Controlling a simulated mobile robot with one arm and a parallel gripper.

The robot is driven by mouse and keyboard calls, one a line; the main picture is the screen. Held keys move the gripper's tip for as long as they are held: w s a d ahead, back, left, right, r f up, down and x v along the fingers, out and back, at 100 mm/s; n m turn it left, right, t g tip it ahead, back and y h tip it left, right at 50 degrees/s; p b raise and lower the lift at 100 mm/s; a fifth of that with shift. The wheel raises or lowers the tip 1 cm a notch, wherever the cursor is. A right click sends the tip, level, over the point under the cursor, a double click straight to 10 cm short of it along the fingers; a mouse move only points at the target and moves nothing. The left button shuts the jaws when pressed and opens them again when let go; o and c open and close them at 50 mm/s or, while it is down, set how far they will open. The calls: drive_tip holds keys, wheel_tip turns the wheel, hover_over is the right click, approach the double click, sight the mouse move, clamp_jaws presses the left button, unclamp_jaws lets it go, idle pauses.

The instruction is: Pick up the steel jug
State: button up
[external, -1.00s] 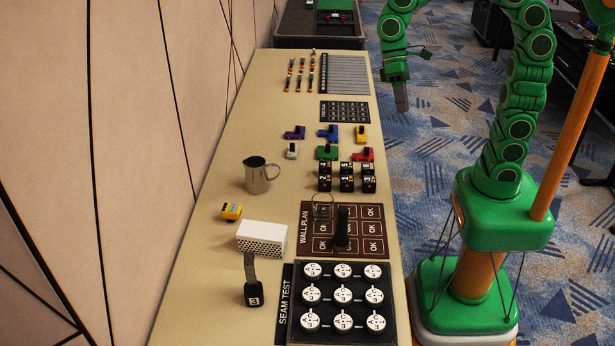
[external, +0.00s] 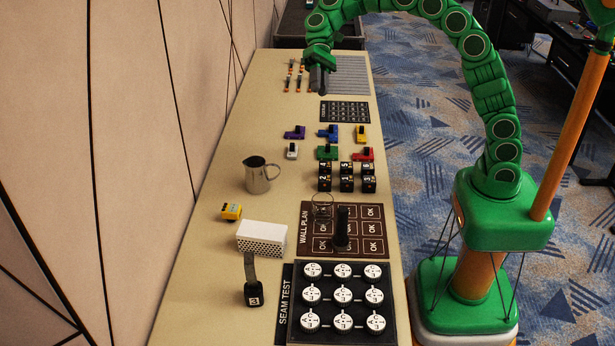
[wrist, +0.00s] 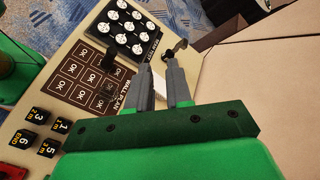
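The steel jug (external: 257,178) stands upright on the long beige table, near its left edge, with its handle toward the right. It does not show in the wrist view. My gripper (external: 317,82) is over the far end of the table, well beyond the jug and apart from it, pointing down. In the wrist view, its two grey fingers (wrist: 157,72) are apart, with no object held between them.
A wall (external: 110,150) runs along the left. Table around the jug is clear.

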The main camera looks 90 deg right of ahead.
drive_tip(key=w+d+f+m+t+y, duration=0.15)
drive_tip(key=w+d+f, duration=0.25)
drive_tip(key=w+d, duration=0.4)
drive_tip(key=w+d+f+m+t+y, duration=0.1)
drive_tip(key=w+d+f+m+t, duration=0.3)
drive_tip(key=d, duration=0.5)
drive_tip(key=g, duration=0.2)
approach(262, 174)
drive_tip(key=shift+n+t, duration=0.25)
drive_tip(key=shift+n, duration=0.1)
drive_tip(key=s+f, duration=0.2)
drive_tip(key=s, duration=0.1)
drive_tip(key=s+f, duration=0.1)
drive_tip(key=f, duration=0.1)
drive_tip(key=shift+s+a, duration=0.2)
drive_tip(key=shift+a, duration=0.15)
drive_tip(key=shift+x, duration=3.95)
clamp_jaws()
